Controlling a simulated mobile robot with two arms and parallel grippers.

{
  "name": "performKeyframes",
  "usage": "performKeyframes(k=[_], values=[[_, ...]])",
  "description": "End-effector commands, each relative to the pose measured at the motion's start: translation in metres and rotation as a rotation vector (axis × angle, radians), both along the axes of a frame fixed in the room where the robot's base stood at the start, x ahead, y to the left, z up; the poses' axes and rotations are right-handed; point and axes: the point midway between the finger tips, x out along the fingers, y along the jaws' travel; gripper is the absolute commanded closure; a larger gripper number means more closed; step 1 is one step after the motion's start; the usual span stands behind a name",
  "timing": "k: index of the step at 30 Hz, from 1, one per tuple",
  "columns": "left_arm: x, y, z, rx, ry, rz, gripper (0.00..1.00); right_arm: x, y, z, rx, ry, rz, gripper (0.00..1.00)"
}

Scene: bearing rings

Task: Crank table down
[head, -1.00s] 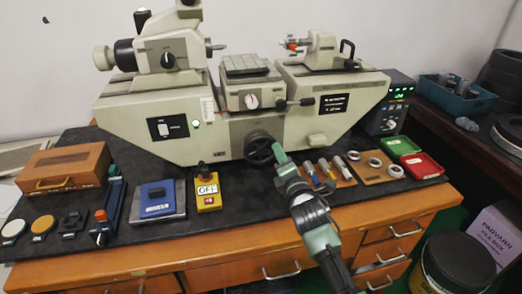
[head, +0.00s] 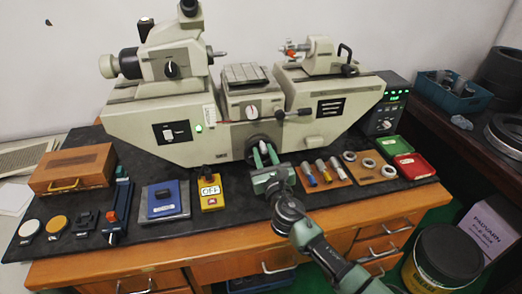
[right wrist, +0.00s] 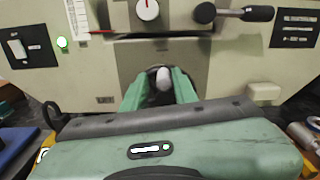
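The grey-cream measuring machine (head: 205,148) stands on the dark bench top, with a small grooved table (head: 246,76) at its middle. Below the table is a dark round crank wheel (head: 252,144) on the machine's front, partly hidden by my right gripper. My right gripper (head: 264,153) is at this wheel, its two green fingers apart. In the right wrist view, the fingers (right wrist: 161,88) stand on either side of a pale rounded knob (right wrist: 163,78). I cannot tell if they touch it. My left gripper is not in view.
A blue block on a grey plate (head: 163,200) and a yellow OFF switch box (head: 211,192) lie left of my right arm. A board with several small cylinders (head: 328,182), a board with rings (head: 371,167) and green and red trays (head: 416,166) lie to its right.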

Motion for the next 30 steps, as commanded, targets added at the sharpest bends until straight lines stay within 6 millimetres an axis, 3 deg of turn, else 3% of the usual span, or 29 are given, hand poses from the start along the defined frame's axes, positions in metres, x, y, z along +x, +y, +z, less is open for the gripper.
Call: performKeyframes(k=[24,30], values=[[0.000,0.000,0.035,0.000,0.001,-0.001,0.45,-0.073,-0.023,-0.001,0.008,0.006,0.002,0.75],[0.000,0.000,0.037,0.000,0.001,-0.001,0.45,-0.081,-0.026,-0.002,0.008,0.005,0.001,0.75]])
